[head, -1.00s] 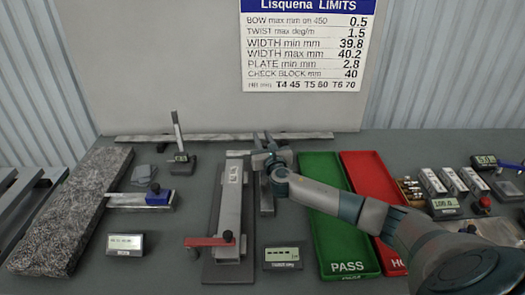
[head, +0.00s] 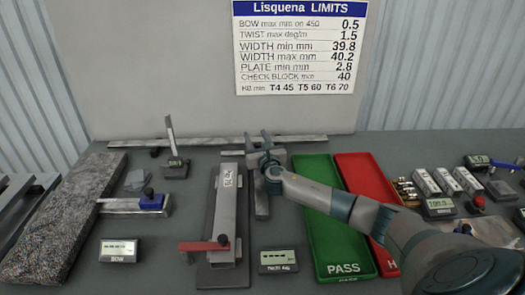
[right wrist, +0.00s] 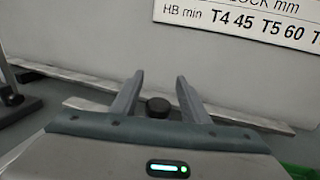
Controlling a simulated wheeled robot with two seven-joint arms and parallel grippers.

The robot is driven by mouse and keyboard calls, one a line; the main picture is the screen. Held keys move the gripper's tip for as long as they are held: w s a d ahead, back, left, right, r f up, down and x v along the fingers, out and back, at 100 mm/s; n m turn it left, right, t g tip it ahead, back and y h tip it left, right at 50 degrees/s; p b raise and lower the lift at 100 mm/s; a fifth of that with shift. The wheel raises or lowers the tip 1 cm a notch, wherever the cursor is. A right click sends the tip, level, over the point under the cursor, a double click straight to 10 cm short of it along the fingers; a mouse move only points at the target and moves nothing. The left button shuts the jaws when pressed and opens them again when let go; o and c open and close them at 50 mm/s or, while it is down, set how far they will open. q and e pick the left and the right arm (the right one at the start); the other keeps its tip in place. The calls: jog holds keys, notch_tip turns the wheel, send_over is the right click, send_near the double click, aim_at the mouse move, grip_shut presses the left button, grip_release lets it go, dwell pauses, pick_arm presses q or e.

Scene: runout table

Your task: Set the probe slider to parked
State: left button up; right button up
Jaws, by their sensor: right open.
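No part in view is labelled as the probe slider. A blue block (head: 152,202) sits at the right end of a flat metal bar (head: 120,205) by the granite plate; I cannot tell whether it is the slider. My right gripper (head: 267,136) is open, above the table behind the twist fixture, its fingers pointing toward the back wall. In the right wrist view its two fingers (right wrist: 162,88) stand apart with a dark round knob (right wrist: 158,106) seen between them; nothing is gripped. My left gripper is not in view.
The twist fixture (head: 224,215) with a red arm (head: 203,246) stands at centre. A granite plate (head: 50,235) lies left. The green PASS tray (head: 318,225) and a red tray (head: 362,180) lie under my right arm. A long straightedge (head: 210,141) lies at the back.

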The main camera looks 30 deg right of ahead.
jog(key=b+v, duration=0.3)
jog(key=v, duration=1.4)
